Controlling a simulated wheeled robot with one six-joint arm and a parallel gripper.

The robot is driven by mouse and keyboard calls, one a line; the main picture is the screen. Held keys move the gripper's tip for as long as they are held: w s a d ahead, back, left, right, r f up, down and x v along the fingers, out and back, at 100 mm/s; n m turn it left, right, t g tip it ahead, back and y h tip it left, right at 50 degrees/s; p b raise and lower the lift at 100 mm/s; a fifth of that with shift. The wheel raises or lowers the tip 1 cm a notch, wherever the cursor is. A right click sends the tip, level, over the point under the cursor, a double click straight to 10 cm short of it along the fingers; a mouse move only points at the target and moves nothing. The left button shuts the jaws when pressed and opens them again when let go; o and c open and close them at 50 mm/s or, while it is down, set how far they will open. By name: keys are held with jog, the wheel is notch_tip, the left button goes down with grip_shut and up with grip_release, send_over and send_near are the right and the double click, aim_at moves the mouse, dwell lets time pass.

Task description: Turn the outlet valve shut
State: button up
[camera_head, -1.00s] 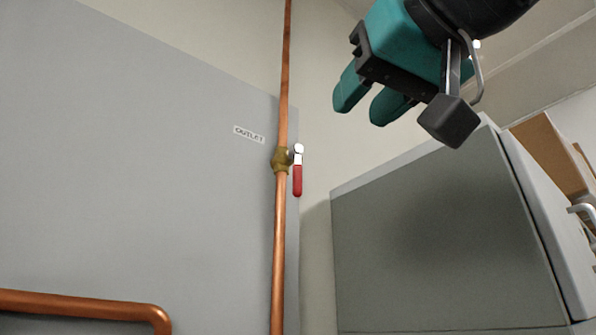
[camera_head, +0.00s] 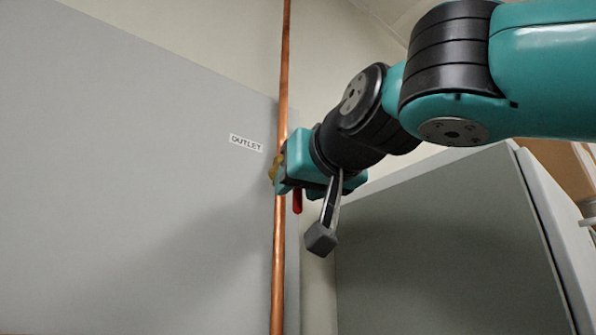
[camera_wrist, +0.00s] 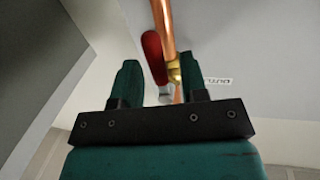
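The outlet valve has a brass body (camera_head: 275,168) on a vertical copper pipe and a red lever handle (camera_head: 297,202). In the head view the handle hangs down alongside the pipe, its upper part hidden by my gripper (camera_head: 287,174). In the wrist view my gripper (camera_wrist: 160,82) is open, with one finger on each side of the gap. The red handle (camera_wrist: 153,57) and a silver part at its root show in that gap, with space to the left finger. The brass body (camera_wrist: 174,70) is close to the right finger; I cannot tell whether they touch.
A grey panel (camera_head: 130,160) with an OUTLET label (camera_head: 246,143) stands behind and left of the pipe (camera_head: 278,265). A large grey cabinet (camera_head: 430,240) stands to the right, with a brown box (camera_head: 560,165) beyond it. A narrow wall strip separates panel and cabinet.

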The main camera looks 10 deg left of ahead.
jog(key=shift+w+a, duration=0.3)
jog(key=shift+w, duration=0.1)
jog(key=shift+c, duration=0.2)
grip_shut()
